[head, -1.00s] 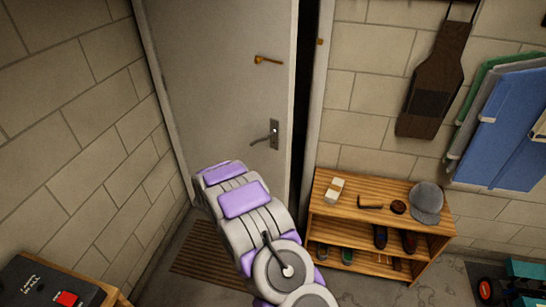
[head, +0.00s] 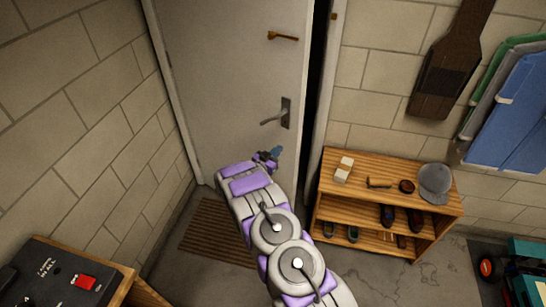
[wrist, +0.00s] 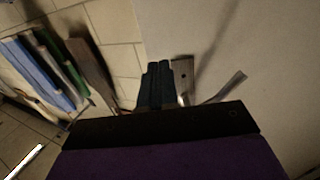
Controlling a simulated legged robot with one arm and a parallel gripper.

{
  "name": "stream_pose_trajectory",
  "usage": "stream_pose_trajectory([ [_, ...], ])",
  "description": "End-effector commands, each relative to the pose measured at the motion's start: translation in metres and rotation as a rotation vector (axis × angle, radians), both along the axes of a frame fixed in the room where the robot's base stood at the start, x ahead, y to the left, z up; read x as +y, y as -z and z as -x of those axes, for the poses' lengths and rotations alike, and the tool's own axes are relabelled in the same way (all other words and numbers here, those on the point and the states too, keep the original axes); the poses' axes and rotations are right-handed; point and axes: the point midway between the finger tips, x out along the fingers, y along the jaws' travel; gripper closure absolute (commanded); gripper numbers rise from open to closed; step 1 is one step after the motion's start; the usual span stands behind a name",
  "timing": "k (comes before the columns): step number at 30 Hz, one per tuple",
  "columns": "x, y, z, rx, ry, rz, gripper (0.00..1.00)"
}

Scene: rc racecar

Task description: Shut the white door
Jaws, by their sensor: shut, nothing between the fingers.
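The white door (head: 225,80) stands slightly ajar, with a dark gap along its right edge beside the frame. It has a metal lever handle (head: 277,115) and a brass latch (head: 283,36) higher up. My gripper (head: 275,153) is just below the handle in the head view, in front of the door. In the wrist view, the closed fingers (wrist: 157,72) point toward the door edge, beside the handle plate and lever (wrist: 228,88). The fingers are together and empty. I cannot tell whether they touch the door.
A wooden shoe rack (head: 325,185) with a grey cap (head: 435,180) and small items stands right of the door. A doormat (head: 215,232) lies before the door. A dark box (head: 55,280) is at lower left.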

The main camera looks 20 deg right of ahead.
Motion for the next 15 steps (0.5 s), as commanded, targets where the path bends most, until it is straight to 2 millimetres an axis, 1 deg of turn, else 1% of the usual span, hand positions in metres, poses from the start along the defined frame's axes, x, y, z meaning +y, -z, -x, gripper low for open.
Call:
stream_pose_trajectory([
  [1, -0.010, 0.002, -0.005, -0.003, 0.004, 0.001, 1.00],
  [3, -0.022, 0.001, -0.013, -0.006, 0.003, 0.001, 1.00],
  [9, -0.050, 0.002, -0.032, -0.003, 0.002, -0.001, 1.00],
  [12, -0.060, 0.001, -0.039, -0.004, 0.003, -0.001, 1.00],
  [15, -0.065, 0.000, -0.042, -0.003, 0.002, -0.001, 1.00],
])
